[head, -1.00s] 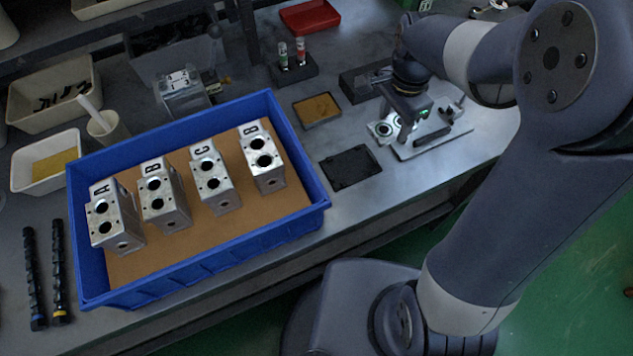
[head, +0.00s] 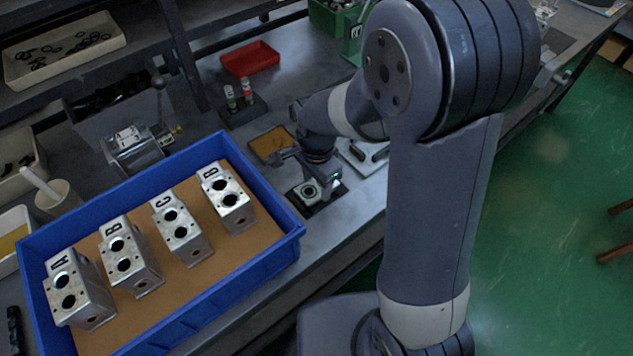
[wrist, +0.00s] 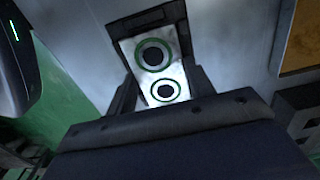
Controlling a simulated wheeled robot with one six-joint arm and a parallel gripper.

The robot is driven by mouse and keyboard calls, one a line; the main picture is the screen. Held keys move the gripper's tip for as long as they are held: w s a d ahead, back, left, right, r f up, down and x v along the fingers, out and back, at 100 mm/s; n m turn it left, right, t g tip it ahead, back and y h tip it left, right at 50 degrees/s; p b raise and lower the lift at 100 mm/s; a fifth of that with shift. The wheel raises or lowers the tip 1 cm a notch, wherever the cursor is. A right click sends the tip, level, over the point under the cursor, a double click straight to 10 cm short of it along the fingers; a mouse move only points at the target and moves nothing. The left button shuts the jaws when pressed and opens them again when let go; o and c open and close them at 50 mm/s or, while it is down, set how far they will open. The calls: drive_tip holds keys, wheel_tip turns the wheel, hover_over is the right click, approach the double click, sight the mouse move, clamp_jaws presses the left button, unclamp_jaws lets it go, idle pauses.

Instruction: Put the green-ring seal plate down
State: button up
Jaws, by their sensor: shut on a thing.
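The seal plate (head: 308,193) is a pale metal plate held low above or at the black mat (head: 329,206) on the bench. In the wrist view the plate (wrist: 175,73) shows two dark holes, each with a green ring. My gripper (head: 318,187) is shut on the plate, and in the wrist view its dark fingers (wrist: 157,82) are on both sides of it. A dark strip of the mat (wrist: 150,19) shows beyond the plate's far end. I cannot tell whether the plate touches the mat.
A blue bin (head: 283,245) with lettered valve blocks (head: 132,258) stands to the left. A brown-filled tray (head: 270,144) lies behind the mat. A stand with two small tubes (head: 243,108) and a red tray (head: 250,59) are farther back. A pale tray (head: 365,157) lies to the right.

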sight(317, 186)
drive_tip(key=shift+f, duration=0.25)
drive_tip(key=shift+f, duration=0.2)
drive_tip(key=o, duration=1.2)
drive_tip(key=shift+r, duration=0.1)
wheel_tip(317, 186, up, 12)
drive_tip(key=shift+r+p, duration=0.15)
drive_tip(key=shift+p, duration=0.3)
